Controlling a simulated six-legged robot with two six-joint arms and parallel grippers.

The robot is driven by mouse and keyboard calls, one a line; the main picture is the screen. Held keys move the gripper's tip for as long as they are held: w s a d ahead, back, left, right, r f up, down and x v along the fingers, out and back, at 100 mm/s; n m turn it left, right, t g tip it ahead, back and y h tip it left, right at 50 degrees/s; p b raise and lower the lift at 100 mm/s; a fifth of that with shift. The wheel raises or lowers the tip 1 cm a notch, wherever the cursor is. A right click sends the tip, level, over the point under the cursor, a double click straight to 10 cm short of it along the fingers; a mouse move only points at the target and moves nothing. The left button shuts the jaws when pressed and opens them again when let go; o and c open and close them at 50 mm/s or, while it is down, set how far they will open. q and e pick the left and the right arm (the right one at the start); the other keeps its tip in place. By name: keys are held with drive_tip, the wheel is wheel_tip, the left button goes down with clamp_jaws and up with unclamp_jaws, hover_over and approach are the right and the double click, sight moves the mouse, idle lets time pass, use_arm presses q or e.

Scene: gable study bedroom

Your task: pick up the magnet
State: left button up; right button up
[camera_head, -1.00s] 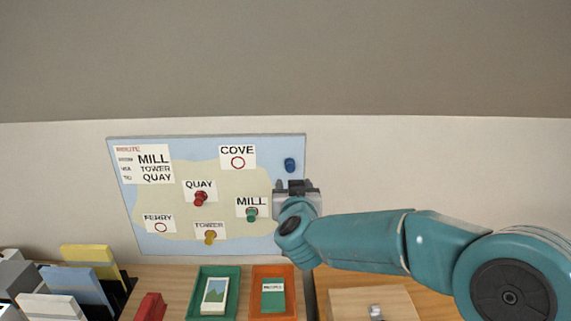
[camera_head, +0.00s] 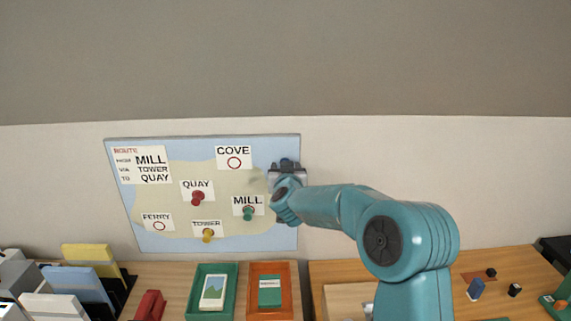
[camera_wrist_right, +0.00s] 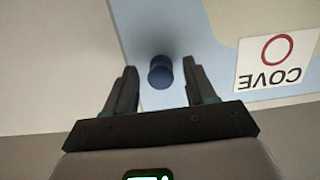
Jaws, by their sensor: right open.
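The blue round magnet (camera_wrist_right: 160,72) sits on the board near its edge. In the right wrist view it lies between the two spread fingers of my right gripper (camera_wrist_right: 160,83), with a gap on each side. In the head view my right gripper (camera_head: 286,165) is at the upper right part of the map board (camera_head: 125,195), and it mostly hides the magnet. My right gripper is open and holds nothing. My left gripper is not in view.
The board carries red (camera_head: 198,197), teal (camera_head: 248,213) and yellow (camera_head: 207,235) pins by name labels. Below stand a green tray (camera_head: 192,300), an orange tray (camera_head: 253,300) and a file holder (camera_head: 122,283). Small items lie on the desk at right.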

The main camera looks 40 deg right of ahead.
drive_tip(key=shift+s, duration=0.1)
drive_tip(key=shift+w, duration=0.25)
drive_tip(key=c, duration=0.9)
drive_tip(key=shift+s, duration=0.1)
wheel_tip(320, 180, up, 8)
drive_tip(key=shift+s+a+f+p, duration=0.1)
drive_tip(key=shift+f+p, duration=0.1)
drive_tip(key=shift+p, duration=0.65)
drive_tip(key=f+b+v, duration=0.3)
drive_tip(key=v, duration=1.6)
drive_tip(key=shift+s+a+f, duration=0.3)
drive_tip(key=shift+s, duration=0.05)
